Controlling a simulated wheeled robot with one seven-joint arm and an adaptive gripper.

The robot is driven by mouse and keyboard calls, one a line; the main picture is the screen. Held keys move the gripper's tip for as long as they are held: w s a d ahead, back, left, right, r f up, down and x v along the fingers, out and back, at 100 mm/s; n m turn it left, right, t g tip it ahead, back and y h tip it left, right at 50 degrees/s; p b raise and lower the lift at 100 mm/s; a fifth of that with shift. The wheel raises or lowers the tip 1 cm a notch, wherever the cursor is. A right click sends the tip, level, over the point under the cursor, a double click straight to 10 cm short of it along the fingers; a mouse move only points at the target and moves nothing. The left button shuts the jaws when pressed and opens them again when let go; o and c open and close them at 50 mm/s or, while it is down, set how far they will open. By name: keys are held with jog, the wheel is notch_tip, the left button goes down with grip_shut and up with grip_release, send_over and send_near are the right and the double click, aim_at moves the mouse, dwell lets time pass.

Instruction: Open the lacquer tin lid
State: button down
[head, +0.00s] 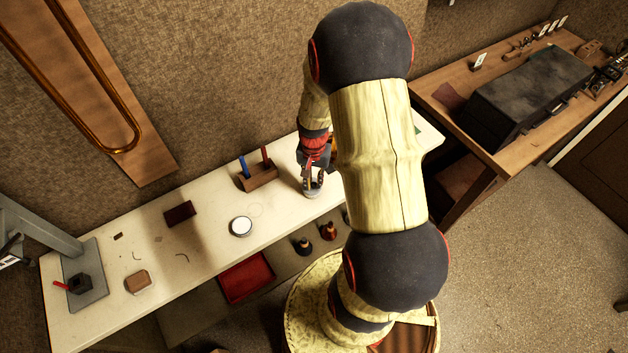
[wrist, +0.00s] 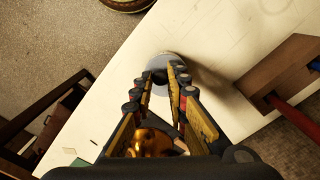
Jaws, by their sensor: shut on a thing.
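A round grey tin (wrist: 172,62) stands on the white bench below my gripper; its rim also shows in the head view (head: 312,193). My gripper (wrist: 160,76) points down at the tin, its fingertips over the top. The fingers are shut on a small dark piece at the middle of the tin's top, which looks like the lid's knob. The fingers hide most of the lid, so I cannot tell whether it is seated or raised. In the head view my gripper (head: 313,180) is at the right part of the bench.
A wooden block (head: 258,178) with blue and red handles stands left of my gripper. A white-topped round tin (head: 241,227) is farther left on the bench. A shiny gold object (wrist: 152,140) shows between the finger bases. A red tray (head: 246,278) and small bottles (head: 328,231) sit lower in front.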

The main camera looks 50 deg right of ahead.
jog(key=shift+w+r, duration=0.1)
jog(key=g+p, duration=0.1)
jog(key=w+r+g+p, duration=0.1)
jog(key=g, duration=0.1)
jog(key=shift+w+d+y+p, duration=0.2)
jog(key=shift+w+y+p, duration=0.05)
jog(key=shift+y+p, duration=0.15)
jog(key=shift+w+d+r+g+y+p, duration=0.15)
jog(key=shift+w+g, duration=0.25)
jog(key=shift+g, duration=0.35)
jog(key=shift+w+d+r+g+y+p, duration=0.15)
jog(key=shift+w+g, duration=0.25)
jog(key=shift+g, duration=0.4)
jog(key=shift+w+r+g+y+p, duration=0.1)
jog(key=shift+w+g+y+p, duration=0.1)
jog(key=shift+w+g, duration=0.4)
jog(key=shift+s+g, duration=0.15)
jog(key=shift+g, duration=0.1)
jog(key=c, duration=1.7)
grip_release()
jog(key=shift+c, duration=0.2)
notch_tip(320, 180, up, 10)
